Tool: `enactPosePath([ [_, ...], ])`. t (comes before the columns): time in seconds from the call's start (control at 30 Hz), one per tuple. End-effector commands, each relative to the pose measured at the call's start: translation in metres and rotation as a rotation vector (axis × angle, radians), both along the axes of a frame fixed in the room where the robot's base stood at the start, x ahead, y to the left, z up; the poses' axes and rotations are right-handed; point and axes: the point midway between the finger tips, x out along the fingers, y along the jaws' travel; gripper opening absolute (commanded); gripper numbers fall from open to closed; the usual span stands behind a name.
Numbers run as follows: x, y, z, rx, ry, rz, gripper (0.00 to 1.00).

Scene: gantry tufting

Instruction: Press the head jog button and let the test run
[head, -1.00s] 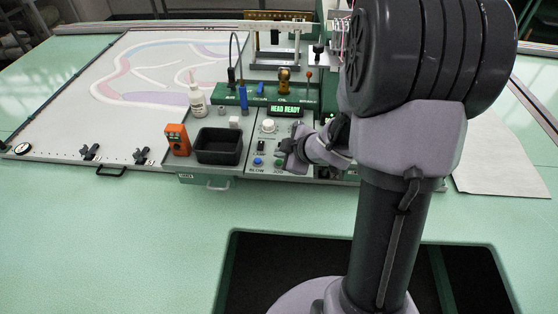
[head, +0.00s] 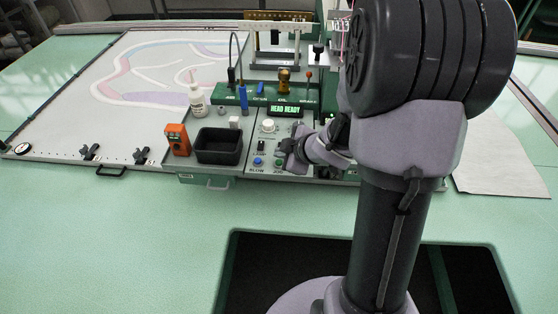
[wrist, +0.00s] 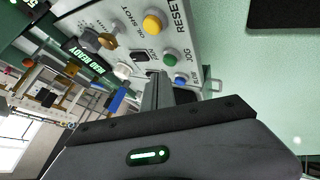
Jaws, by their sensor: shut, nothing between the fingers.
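The green jog button (wrist: 170,59) sits on the grey control panel (wrist: 196,35) between a yellow RESET button (wrist: 153,23) and a blue button (wrist: 180,81) in the wrist view. In the head view the green button (head: 279,162) shows just left of my gripper (head: 293,160). My gripper (wrist: 157,78) is shut and empty, its fingers pointing at the panel close to the green and blue buttons. I cannot tell whether it touches the panel. The green-lit display (head: 285,108) reads HEAD READY.
A black bin (head: 219,147), an orange device (head: 177,139) and a white bottle (head: 196,98) stand left of the panel. A white knob (head: 268,125) and a black switch (head: 261,146) are on the panel. The green surface in front is clear.

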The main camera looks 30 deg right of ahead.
Motion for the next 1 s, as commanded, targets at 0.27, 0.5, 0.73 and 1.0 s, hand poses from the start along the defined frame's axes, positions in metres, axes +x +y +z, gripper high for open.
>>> enactPosePath([
  [0.27, 0.000, 0.000, -0.009, 0.000, 0.000, 0.000, 0.00],
  [0.5, 0.000, 0.000, -0.008, 0.000, 0.000, 0.000, 0.00],
  [0.73, 0.000, 0.000, -0.011, 0.000, 0.000, 0.000, 0.00],
  [1.0, 0.000, 0.000, -0.014, 0.000, 0.000, 0.000, 0.00],
])
